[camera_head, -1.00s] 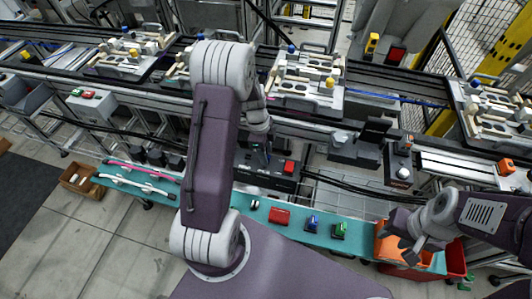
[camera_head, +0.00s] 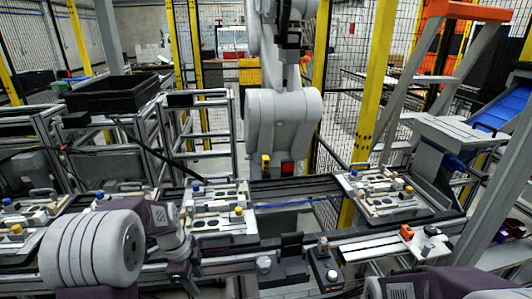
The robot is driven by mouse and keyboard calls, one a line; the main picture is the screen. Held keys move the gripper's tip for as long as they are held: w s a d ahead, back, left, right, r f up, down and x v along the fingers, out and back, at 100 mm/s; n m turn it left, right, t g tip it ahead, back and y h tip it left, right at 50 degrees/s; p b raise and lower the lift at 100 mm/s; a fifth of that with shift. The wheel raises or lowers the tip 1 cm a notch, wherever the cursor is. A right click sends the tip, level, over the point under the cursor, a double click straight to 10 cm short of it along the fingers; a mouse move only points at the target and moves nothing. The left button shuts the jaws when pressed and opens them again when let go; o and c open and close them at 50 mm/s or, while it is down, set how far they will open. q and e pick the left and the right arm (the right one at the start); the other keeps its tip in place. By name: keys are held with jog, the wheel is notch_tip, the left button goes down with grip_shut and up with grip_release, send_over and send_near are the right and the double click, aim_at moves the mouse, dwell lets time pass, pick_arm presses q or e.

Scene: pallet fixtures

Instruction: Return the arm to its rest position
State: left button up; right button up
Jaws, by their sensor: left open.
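My left arm comes in from the lower left, with a large grey joint and a purple and grey wrist. My left gripper (camera_head: 184,272) points down, open, over the near side of the conveyor line; its fingertips are small and partly lost against the dark machinery. Nothing shows held in it. My right arm (camera_head: 425,284) shows only as a grey and purple piece at the bottom right edge; its gripper is below the frame.
A pallet with fixtures (camera_head: 218,222) lies on the conveyor just right of my left wrist. Another fixture pallet (camera_head: 388,195) lies to the right. A large grey robot arm (camera_head: 285,118) stands behind the line. A black bin (camera_head: 112,92) sits at the back left.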

pick_arm(q)
jog(key=s+d+r+n+p, duration=0.1)
jog(key=s+d+n, duration=0.1)
jog(key=s+n, duration=0.4)
jog(key=s+d+n+y+p, duration=0.1)
jog(key=s+d+n, duration=0.2)
jog(key=s+n, duration=0.4)
jog(key=n, duration=0.3)
jog(key=shift+d+r+n, duration=0.3)
jog(key=shift+r+n, duration=0.1)
pick_arm(e)
notch_tip(320, 180, up, 3)
jog(key=shift+s+r, duration=0.1)
jog(key=shift+r, duration=0.1)
